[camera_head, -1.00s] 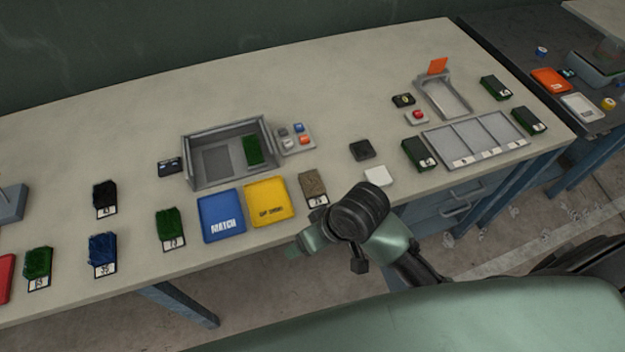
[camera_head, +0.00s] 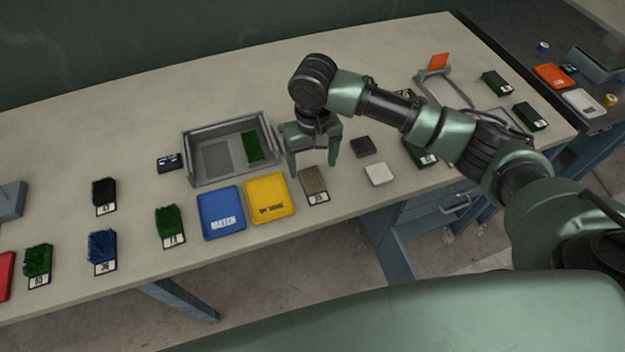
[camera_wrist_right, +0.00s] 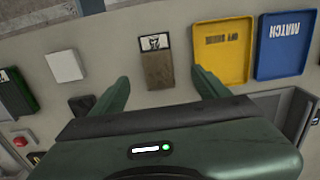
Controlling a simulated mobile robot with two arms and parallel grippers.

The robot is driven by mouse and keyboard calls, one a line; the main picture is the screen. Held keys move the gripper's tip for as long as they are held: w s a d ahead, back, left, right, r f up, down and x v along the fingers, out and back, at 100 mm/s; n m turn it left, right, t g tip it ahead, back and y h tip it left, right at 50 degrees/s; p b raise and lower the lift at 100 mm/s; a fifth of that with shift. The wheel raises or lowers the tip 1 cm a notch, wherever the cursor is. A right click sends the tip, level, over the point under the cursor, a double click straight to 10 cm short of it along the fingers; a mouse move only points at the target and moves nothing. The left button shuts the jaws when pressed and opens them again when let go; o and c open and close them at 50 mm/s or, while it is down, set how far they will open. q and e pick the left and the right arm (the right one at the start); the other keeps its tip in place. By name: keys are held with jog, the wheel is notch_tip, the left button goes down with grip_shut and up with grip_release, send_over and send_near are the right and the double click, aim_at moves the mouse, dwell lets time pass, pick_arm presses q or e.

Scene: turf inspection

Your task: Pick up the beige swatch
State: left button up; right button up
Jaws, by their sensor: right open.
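The beige swatch (camera_head: 313,181) is a small brownish-beige turf piece with a white number label at its front end. It lies on the table just right of the yellow tray. It also shows in the right wrist view (camera_wrist_right: 158,70), between the two fingers in the picture. My right gripper (camera_head: 314,166) is open and empty, pointing down above the table just behind the swatch; its fingers also show in the right wrist view (camera_wrist_right: 160,85). Nothing touches the swatch that I can see. My left gripper is not in view.
The yellow tray (camera_head: 270,188) and blue MATCH tray (camera_head: 221,222) lie left of the swatch. A white block (camera_head: 376,174) and a black block (camera_head: 362,147) lie to its right. A grey open box (camera_head: 187,165) stands behind left. Green, blue and black swatches lie further left.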

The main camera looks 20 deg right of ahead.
aim_at(314, 182)
jog(key=shift+w+d+f, duration=0.1)
jog(key=shift+d, duration=0.1)
jog(key=shift+f, duration=0.95)
notch_tip(314, 182, down, 4)
jog(key=shift+f+p, duration=0.2)
jog(key=shift+p, duration=0.85)
jog(key=shift+f, duration=0.5)
jog(key=c, duration=1.4)
